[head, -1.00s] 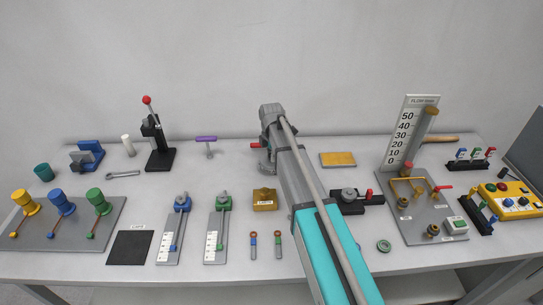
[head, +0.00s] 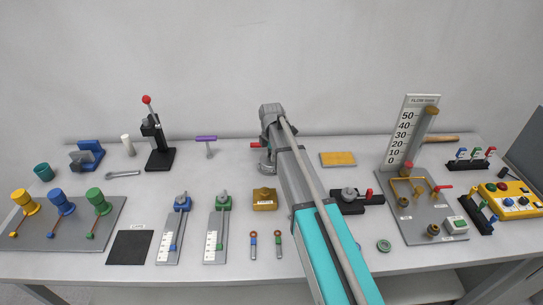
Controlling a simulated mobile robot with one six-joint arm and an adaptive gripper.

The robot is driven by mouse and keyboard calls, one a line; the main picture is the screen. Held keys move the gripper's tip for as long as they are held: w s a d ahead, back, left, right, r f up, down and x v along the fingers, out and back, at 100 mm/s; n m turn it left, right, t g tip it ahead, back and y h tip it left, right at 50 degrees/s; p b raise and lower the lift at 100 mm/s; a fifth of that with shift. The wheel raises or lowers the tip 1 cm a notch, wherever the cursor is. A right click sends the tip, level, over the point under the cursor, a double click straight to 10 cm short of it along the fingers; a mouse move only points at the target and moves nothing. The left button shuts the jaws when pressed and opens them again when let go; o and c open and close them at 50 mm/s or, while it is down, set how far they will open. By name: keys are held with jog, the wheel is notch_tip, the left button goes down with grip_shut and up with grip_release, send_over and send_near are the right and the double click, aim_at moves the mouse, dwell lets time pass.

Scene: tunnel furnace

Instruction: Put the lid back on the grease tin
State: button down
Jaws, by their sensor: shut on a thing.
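My gripper (head: 267,160) is at the back middle of the bench, beyond my arm, small and partly hidden by it. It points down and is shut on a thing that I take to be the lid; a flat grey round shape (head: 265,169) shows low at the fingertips. I cannot make out the grip closely, nor tell whether this shape is the lid alone or the lid at the tin. The grease tin cannot be told apart with certainty; my arm covers part of the bench there.
A red handle (head: 256,145) shows just left of my gripper. A purple T-handle (head: 206,140) stands farther left, a yellow pad (head: 338,159) lies to the right. A brass-coloured box (head: 264,199) sits in front. A black clamp (head: 357,200) is right of my arm.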

jog(key=shift+c, duration=2.1)
grip_release()
jog(key=o, duration=0.4)
jog(key=shift+r, duration=0.1)
jog(key=shift+r+p, duration=3.4)
jog(key=shift+p, duration=0.15)
grip_shut()
